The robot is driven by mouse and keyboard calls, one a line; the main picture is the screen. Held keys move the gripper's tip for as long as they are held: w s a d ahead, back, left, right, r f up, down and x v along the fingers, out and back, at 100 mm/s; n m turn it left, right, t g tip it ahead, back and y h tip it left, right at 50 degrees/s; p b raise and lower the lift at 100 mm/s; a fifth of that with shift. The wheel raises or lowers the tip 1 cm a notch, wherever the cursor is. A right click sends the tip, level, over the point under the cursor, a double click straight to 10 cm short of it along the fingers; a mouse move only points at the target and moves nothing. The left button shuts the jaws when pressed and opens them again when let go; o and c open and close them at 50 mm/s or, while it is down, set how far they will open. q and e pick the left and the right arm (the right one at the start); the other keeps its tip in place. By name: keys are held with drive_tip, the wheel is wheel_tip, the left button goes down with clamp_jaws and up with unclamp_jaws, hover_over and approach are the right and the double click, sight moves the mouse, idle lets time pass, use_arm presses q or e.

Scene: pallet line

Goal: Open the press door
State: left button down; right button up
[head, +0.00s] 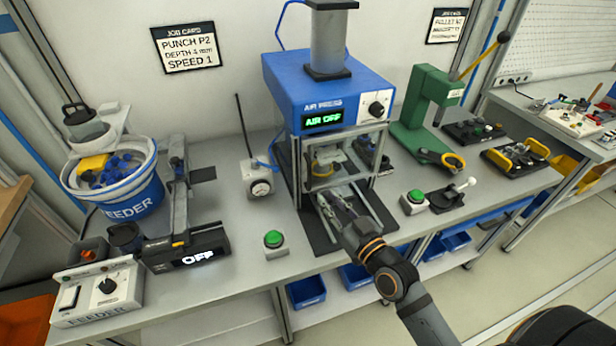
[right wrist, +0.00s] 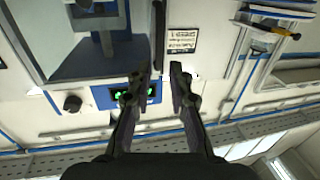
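The blue air press (head: 325,85) stands at the middle of the bench, its display reading AIR OFF. Its clear, grey-framed door (head: 345,183) covers the front opening and looks shut. My right gripper (head: 330,200) is low in front of the door, toward its left side. In the right wrist view the two fingers (right wrist: 164,80) are apart. A dark upright bar (right wrist: 158,35) shows beyond and between the fingertips, perhaps the door handle. I cannot tell whether they touch it. The press display also shows there (right wrist: 120,94). My left gripper is not in view.
Green buttons (head: 274,239) and (head: 414,197) sit on the bench on either side of the press. A green hand press (head: 425,110) stands to the right. A feeder bowl (head: 125,190) is at the left.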

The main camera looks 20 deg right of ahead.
sight(310, 178)
drive_tip(key=x, duration=1)
drive_tip(key=shift+w+p, duration=0.2)
drive_tip(key=shift+p, duration=0.2)
drive_tip(key=shift+c, duration=0.2)
clamp_jaws()
